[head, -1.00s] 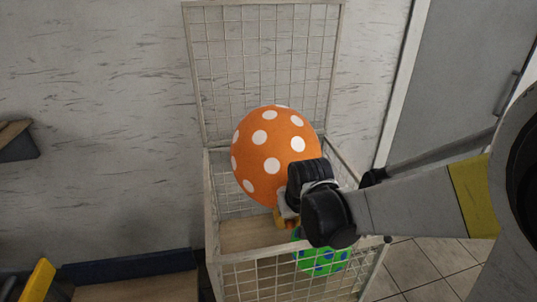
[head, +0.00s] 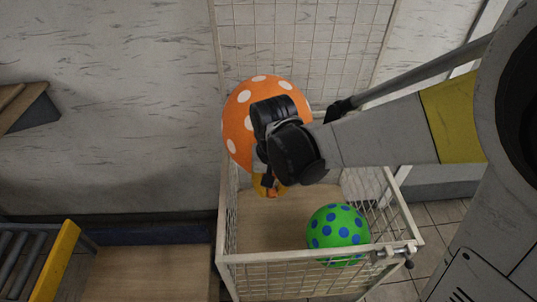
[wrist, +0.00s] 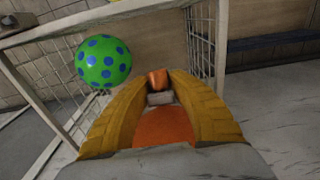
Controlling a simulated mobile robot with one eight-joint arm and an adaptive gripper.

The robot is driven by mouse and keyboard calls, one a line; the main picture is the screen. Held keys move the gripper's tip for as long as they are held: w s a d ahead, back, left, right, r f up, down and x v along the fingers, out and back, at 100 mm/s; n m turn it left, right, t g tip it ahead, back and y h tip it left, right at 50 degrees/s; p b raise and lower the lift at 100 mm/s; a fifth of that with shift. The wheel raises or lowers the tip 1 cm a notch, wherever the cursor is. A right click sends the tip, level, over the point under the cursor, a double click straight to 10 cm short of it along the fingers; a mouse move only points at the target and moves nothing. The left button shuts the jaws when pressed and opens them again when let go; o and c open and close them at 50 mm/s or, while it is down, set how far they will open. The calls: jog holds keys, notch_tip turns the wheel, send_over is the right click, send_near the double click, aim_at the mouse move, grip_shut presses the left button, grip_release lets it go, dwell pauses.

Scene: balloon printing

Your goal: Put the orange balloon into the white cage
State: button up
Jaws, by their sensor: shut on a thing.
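The orange balloon (head: 238,117) with white dots shows in the head view at the back of the white cage (head: 229,226), above its wooden floor. My gripper (head: 269,186) is at the balloon's lower front, and my wrist hides part of the balloon. In the wrist view my gripper's yellow fingers (wrist: 160,82) close around an orange part of the balloon (wrist: 162,127). The cage's lid (head: 310,50) stands open against the wall. How far the balloon is from the cage's back wall is hard to tell.
A green balloon with blue dots (head: 338,233) rests on the cage floor at the front right; it also shows in the wrist view (wrist: 103,61). The left part of the cage floor (head: 265,226) is bare. A roller conveyor (head: 22,262) stands at the lower left.

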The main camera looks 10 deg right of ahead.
notch_tip(320, 180, down, 13)
jog(key=b, duration=1)
jog(key=shift+b, duration=0.3)
jog(key=shift+w, duration=0.1)
jog(key=o, duration=0.9)
jog(key=shift+c, duration=0.2)
jog(key=s+r+p, duration=0.5)
jog(key=s+r, duration=0.1)
jog(key=s, duration=0.4)
jog(key=shift+a+p, duration=0.15)
jog(key=shift+p, duration=0.25)
